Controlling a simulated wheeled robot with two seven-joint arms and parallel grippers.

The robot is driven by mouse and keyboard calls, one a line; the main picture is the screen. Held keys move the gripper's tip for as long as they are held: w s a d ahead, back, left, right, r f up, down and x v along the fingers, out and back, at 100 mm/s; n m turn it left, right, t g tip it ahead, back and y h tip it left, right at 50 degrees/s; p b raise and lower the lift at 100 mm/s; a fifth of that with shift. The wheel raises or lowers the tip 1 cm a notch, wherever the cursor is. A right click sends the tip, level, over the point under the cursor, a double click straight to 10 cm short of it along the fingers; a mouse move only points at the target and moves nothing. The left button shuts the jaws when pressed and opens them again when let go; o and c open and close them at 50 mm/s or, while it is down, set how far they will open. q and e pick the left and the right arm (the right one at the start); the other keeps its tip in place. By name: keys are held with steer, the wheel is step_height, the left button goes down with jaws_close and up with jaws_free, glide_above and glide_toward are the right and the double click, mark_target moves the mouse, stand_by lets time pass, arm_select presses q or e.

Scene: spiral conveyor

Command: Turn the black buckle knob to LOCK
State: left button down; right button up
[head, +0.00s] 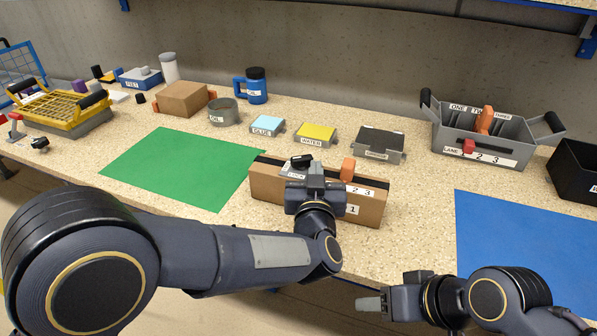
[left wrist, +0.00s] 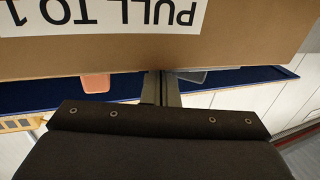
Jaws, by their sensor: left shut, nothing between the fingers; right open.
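A cardboard box (head: 265,184) stands near the front of the table with a black strap on its top. The black buckle knob (head: 302,160) sits on top, beside a white label reading LOCK (head: 295,172). My left gripper (head: 316,170) is shut and empty, at the front of the box just below and right of the knob. In the left wrist view its closed fingers (left wrist: 161,88) are by the cardboard, below an upside-down label reading PULL TO 1 (left wrist: 105,15). I cannot tell whether they touch the box. My right gripper (head: 370,303) is open and empty in front of the table.
An orange tab (head: 347,168) rises on the box, right of my left gripper, near a label with numbers. A green mat (head: 185,167) lies left and a blue mat (head: 535,245) right. A grey lane bin (head: 490,145) and several small containers stand behind.

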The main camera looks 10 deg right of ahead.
arm_select(q)
steer(key=shift+w+d+p, duration=0.3)
steer(key=shift+w+d, duration=0.1)
steer(key=shift+d, duration=0.1)
stand_by(0.6)
stand_by(1.3)
